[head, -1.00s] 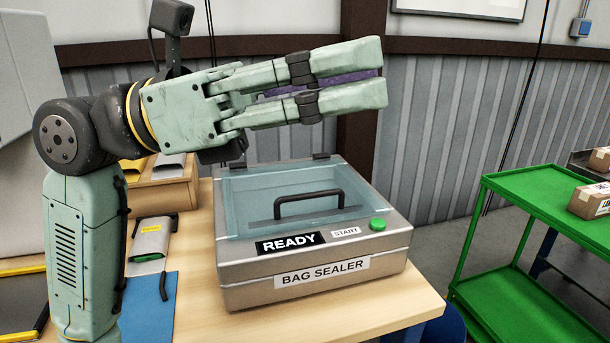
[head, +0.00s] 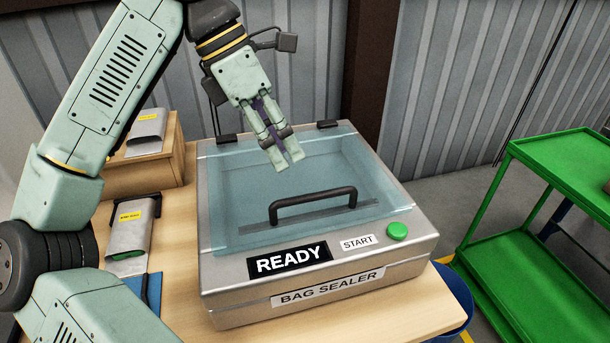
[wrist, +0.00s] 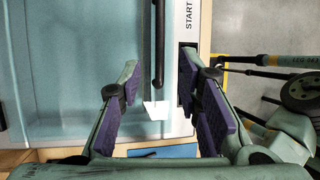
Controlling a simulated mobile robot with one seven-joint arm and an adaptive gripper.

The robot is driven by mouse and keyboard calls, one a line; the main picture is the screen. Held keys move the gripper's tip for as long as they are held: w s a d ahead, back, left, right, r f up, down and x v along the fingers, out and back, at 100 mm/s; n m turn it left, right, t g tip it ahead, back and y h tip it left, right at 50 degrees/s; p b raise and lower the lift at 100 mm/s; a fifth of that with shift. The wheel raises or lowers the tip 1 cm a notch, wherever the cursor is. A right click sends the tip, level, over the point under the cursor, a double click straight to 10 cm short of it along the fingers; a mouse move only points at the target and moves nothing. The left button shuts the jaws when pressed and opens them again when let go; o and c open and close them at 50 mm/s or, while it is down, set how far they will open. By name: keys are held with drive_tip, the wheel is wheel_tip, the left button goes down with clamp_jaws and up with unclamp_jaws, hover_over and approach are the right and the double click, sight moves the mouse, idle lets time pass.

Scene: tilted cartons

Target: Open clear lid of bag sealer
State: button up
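The bag sealer (head: 320,292) is a grey metal box on the wooden table, with a READY display and a green button at its front. Its clear bluish lid (head: 235,205) lies closed, hinged at the back. A black bar handle (head: 313,197) stands on the lid; it also shows in the wrist view (wrist: 158,45). My gripper (head: 286,163) points down over the lid, appearing behind the handle in the head view. In the wrist view my gripper (wrist: 160,88) is open, its purple-padded fingers apart, with the handle lined up between them and nothing held.
A pouch (head: 131,232) lies on the table left of the sealer. A wooden box (head: 158,172) with another pouch on it stands at the back left. A green cart (head: 560,170) stands at the right. A blue bin (head: 458,300) is beside the table's front right corner.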

drive_tip(key=p+x, duration=0.1)
drive_tip(key=x, duration=0.7)
drive_tip(key=shift+d+f+p, duration=0.15)
drive_tip(key=shift+f+p, duration=0.1)
drive_tip(key=shift+p, duration=0.05)
drive_tip(key=shift+c, duration=0.5)
clamp_jaws()
